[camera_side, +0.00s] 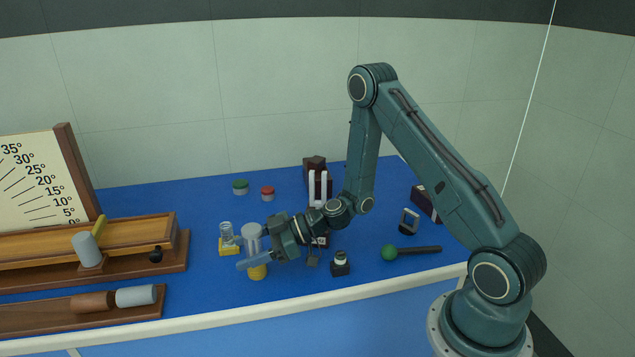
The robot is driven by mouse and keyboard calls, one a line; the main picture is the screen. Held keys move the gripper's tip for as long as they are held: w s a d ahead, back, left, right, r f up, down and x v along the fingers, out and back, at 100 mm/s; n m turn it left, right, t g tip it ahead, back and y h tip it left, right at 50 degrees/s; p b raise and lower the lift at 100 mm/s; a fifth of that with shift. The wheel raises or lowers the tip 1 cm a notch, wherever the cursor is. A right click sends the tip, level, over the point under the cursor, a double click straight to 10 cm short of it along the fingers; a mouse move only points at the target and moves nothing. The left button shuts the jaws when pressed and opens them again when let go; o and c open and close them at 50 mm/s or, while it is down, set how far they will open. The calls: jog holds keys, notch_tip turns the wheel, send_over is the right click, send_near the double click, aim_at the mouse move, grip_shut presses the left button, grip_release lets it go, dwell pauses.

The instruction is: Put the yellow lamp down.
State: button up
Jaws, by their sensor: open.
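The yellow lamp (257,272), a clear upright cylinder with a yellow lower part, is at the front of the blue bench top, left of centre. Its lower end appears to rest on the bench top; a small gap cannot be ruled out. My gripper (250,256) is open at the lamp's middle height, reaching in from the right. The near finger crosses in front of the lamp and hides its middle. The far finger is mostly hidden, so I cannot tell whether either finger touches the lamp.
A small glass piece on a yellow base (229,248) stands close left of the lamp. A wooden rail (150,232) lies further left. A small dark block with a pale top (340,265) and a green-ended rod (412,250) are right. The bench's pale front edge (300,301) is near.

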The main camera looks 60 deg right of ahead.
jog(key=shift+w+a+f, duration=0.1)
jog(key=shift+w+a, duration=0.1)
jog(key=shift+a, duration=0.05)
dwell(0.3)
jog(key=c, duration=1.3)
jog(key=shift+r, duration=0.25)
notch_tip(320, 180, up, 20)
jog(key=shift+f, duration=0.2)
dwell(0.4)
